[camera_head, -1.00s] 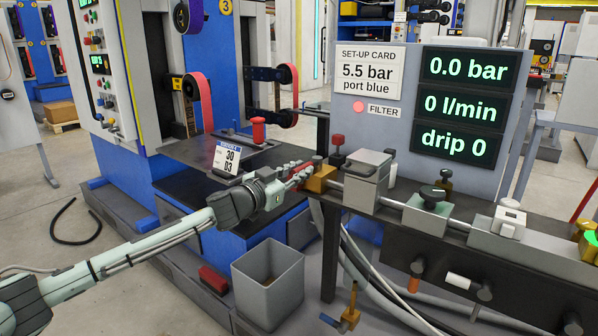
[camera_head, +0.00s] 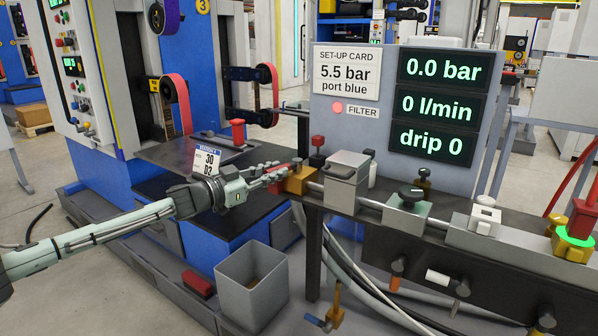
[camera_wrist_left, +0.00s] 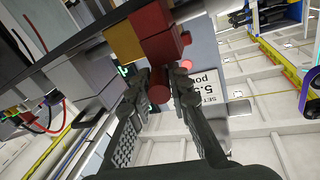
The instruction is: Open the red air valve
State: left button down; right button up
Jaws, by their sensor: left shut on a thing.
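The red air valve (camera_head: 279,185) is at the left end of the air line, against a brass block (camera_head: 299,180). In the left wrist view the valve shows as a red block (camera_wrist_left: 158,35) beside the brass block (camera_wrist_left: 123,42), with a round red knob (camera_wrist_left: 158,90) standing out from it. My left gripper (camera_head: 281,172) is at the valve. Its fingers (camera_wrist_left: 162,92) lie on both sides of the red knob and are shut on it. The fingers partly hide the valve in the head view. My right gripper is not in view.
The display (camera_head: 437,98) reads 0.0 bar, 0 l/min and drip 0. A set-up card (camera_head: 347,71) reads 5.5 bar, port blue. Along the line are a grey block (camera_head: 346,187), a black-knobbed unit (camera_head: 407,214) and a green-ringed brass fitting (camera_head: 571,246). A grey bin (camera_head: 250,290) stands below.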

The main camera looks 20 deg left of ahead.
pick_arm(q)
jog(key=shift+f, duration=0.15)
jog(key=c, duration=1.4)
grip_release()
jog(key=shift+a, duration=0.1)
jog(key=shift+v, duration=6)
jog(key=shift+c, duration=0.3)
